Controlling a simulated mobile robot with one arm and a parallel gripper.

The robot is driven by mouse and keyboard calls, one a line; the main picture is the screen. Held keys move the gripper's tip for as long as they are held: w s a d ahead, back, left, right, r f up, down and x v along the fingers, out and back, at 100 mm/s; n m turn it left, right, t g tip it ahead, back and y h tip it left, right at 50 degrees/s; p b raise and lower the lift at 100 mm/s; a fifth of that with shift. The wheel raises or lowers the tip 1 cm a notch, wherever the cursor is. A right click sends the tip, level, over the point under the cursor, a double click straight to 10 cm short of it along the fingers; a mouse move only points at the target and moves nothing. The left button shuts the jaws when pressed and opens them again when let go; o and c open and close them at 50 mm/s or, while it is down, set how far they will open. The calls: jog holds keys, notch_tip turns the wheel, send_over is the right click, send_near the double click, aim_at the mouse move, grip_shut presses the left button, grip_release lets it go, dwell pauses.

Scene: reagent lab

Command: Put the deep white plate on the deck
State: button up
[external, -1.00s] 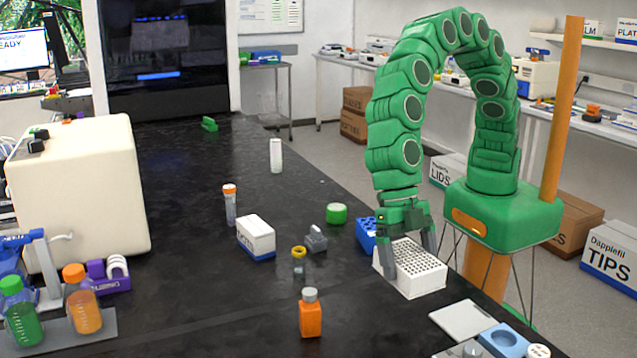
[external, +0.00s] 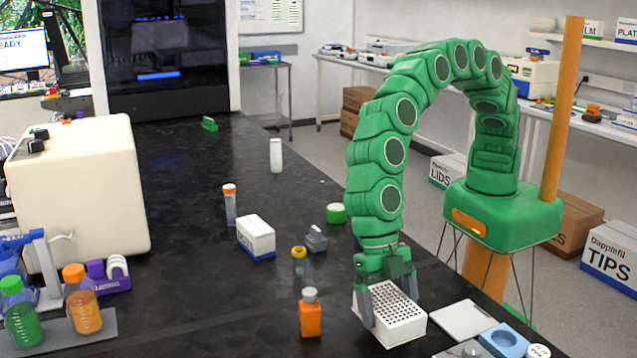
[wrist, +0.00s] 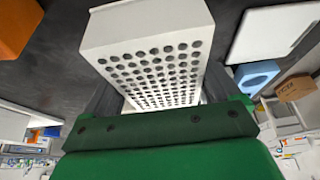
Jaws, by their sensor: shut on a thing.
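The deep white plate (external: 402,330), a tall white block with rows of round wells, is between the fingers of my gripper (external: 390,300) near the right edge of the black bench. My gripper is shut on it, one finger on each side. In the wrist view the plate (wrist: 150,30) fills the upper middle, with its wells facing the camera. I cannot tell whether its underside touches the bench. At the bench's front right lie a flat pale panel (external: 462,319) and a blue piece with a round recess (external: 503,339); I cannot tell for certain which part is the deck.
An orange bottle with a grey cap (external: 311,316) stands just left of the plate. Further back are a yellow-ringed vial (external: 299,258), a small grey block (external: 315,239), a white box (external: 256,238) and a green round item (external: 336,213). The bench's far middle is mostly clear.

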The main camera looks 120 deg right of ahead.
jog(key=shift+w+a+f, duration=0.1)
jog(key=shift+w+f, duration=0.15)
jog(key=shift+f, duration=0.25)
notch_tip(320, 180, down, 3)
jog(key=shift+r, duration=0.15)
jog(key=o, duration=0.8)
jog(key=v, duration=1.1)
jog(key=shift+r, duration=0.25)
jog(key=shift+d+r, duration=0.25)
jog(key=shift+d, duration=0.05)
